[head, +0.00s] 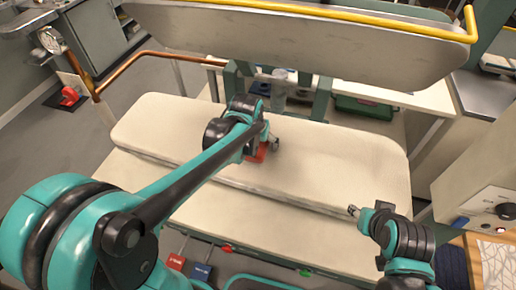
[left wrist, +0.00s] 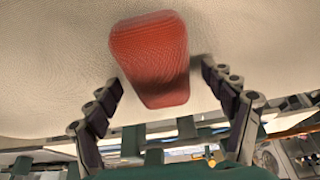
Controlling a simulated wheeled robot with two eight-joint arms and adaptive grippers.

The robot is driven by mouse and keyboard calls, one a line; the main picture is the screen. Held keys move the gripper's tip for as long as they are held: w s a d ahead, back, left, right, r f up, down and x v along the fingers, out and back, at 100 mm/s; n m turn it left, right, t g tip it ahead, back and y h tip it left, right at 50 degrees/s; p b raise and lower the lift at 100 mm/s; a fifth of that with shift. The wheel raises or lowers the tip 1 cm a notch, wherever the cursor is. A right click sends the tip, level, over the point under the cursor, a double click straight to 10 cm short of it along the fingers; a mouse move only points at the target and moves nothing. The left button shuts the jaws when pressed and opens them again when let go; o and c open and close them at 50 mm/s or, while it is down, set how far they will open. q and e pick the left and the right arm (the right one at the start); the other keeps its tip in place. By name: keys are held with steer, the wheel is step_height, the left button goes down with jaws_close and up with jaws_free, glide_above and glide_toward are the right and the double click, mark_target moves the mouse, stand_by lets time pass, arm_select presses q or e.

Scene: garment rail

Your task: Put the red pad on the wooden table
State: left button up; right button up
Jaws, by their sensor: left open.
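The red pad (left wrist: 152,58) lies on the cream padded board, ahead of and between the fingers of my left gripper (left wrist: 163,92). In the head view only a bit of the pad (head: 261,152) shows, mostly hidden by the left gripper (head: 268,146). The left gripper is open, with a finger to each side of the pad's near end; contact cannot be made out. My right gripper (head: 355,210) is near the board's right front edge, too small to tell open or shut. A wooden surface (head: 468,243), likely the wooden table, shows at the lower right with a patterned cloth on it.
The cream board (head: 340,160) is otherwise clear. A raised padded upper board (head: 300,45) with a yellow rail (head: 330,14) hangs behind it. A copper-coloured pipe (head: 125,70) stands at left. A white machine with a dial (head: 485,190) stands at right.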

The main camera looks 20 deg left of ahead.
arm_select(q)
steer(key=c, duration=1.5)
steer(key=shift+r, duration=0.15)
